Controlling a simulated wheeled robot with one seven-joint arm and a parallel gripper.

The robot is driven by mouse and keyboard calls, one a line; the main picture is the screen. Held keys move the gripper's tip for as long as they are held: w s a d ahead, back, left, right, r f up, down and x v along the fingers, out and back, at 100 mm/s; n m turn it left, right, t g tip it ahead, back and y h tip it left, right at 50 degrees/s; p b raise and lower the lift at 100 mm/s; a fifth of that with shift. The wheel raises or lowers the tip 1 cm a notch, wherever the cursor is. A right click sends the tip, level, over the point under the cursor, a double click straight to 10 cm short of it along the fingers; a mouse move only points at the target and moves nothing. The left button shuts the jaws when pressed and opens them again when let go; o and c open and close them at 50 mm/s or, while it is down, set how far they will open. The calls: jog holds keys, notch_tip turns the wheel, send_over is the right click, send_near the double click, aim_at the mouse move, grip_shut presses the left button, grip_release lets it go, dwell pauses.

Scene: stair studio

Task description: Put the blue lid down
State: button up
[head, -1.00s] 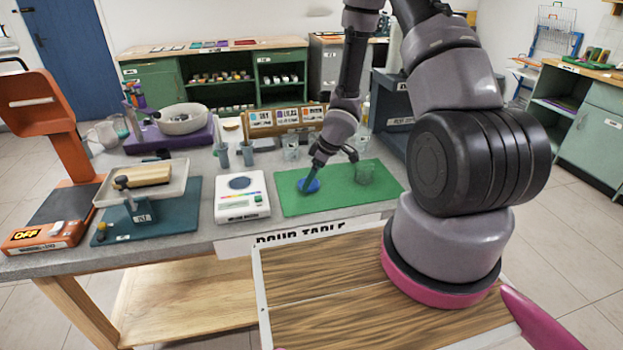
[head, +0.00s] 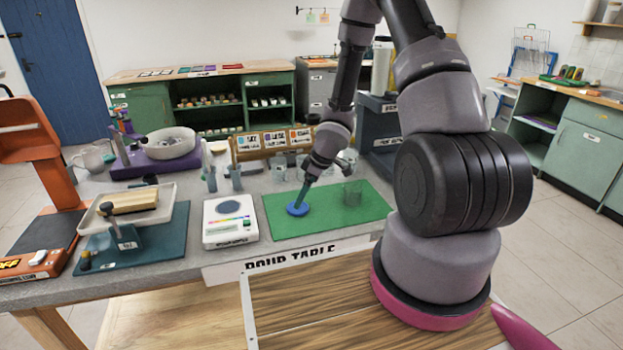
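The blue lid (head: 298,209) is at the left part of the green mat (head: 328,226) on the grey table. It looks about flat, at or very close to the mat's surface; I cannot tell whether it fully rests there. My gripper (head: 301,202) points down from above, its narrow dark fingers meeting the lid's top, and appears shut on it. The fingertips are too small to see clearly.
A white scale (head: 230,233) stands left of the mat. Cups (head: 235,176) and a wooden rack of labelled cards (head: 263,143) stand behind. A tray (head: 150,203) on a teal board is farther left. The mat's front part is clear.

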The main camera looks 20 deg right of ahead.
jog(key=v, duration=0.3)
jog(key=shift+w, duration=0.1)
jog(key=shift+s+d+r, duration=0.1)
jog(key=shift+s+r, duration=0.05)
jog(key=shift+s, duration=0.05)
jog(key=shift+v, duration=2.6)
jog(key=shift+r, duration=0.1)
